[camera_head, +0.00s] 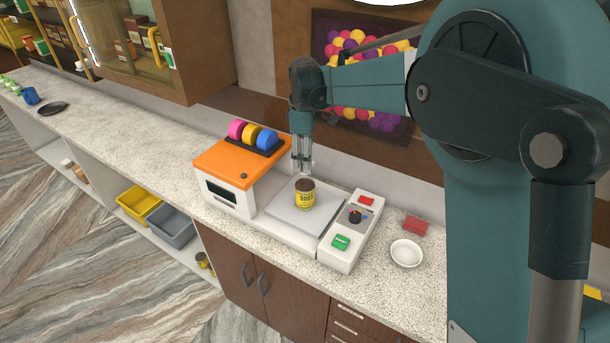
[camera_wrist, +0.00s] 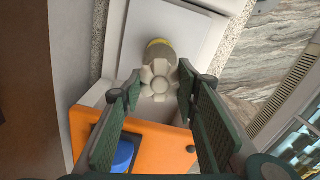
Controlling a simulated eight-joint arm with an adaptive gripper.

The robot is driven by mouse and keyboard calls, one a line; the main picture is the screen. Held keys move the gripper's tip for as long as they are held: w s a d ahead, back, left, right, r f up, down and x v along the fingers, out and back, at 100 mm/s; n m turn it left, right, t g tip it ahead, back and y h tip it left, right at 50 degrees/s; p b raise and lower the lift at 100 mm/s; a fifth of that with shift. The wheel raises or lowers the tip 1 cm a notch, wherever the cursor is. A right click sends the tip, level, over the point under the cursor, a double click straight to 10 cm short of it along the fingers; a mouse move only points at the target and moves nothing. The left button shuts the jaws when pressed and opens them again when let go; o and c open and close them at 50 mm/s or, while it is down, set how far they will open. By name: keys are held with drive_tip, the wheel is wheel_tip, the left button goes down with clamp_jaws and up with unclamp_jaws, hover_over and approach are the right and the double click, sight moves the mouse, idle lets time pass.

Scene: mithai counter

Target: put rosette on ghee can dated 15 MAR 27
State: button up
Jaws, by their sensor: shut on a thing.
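The yellow ghee can (camera_head: 305,199), with a brown lid, stands upright on a pale flat plate (camera_head: 284,220) of the counter machine. No date is readable on it. My gripper (camera_head: 303,170) is directly above the can in the head view, pointing down. In the wrist view, my gripper (camera_wrist: 160,88) is shut on a cream, flower-shaped rosette (camera_wrist: 160,76) between its fingertips. I cannot tell whether the rosette touches the lid.
An orange-topped machine (camera_head: 222,165) with pink, yellow and blue rolls stands left of the can. A panel with red and green buttons (camera_head: 348,232), a white bowl (camera_head: 406,254) and a red block (camera_head: 416,225) are to the right. The counter farther left is mostly clear.

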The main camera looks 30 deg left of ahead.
drive_tip(key=shift+f, duration=1.25)
drive_tip(key=shift+f, duration=1.85)
drive_tip(key=shift+f, duration=0.2)
drive_tip(key=o, duration=0.7)
drive_tip(key=shift+r, duration=0.2)
drive_tip(key=shift+r, duration=6)
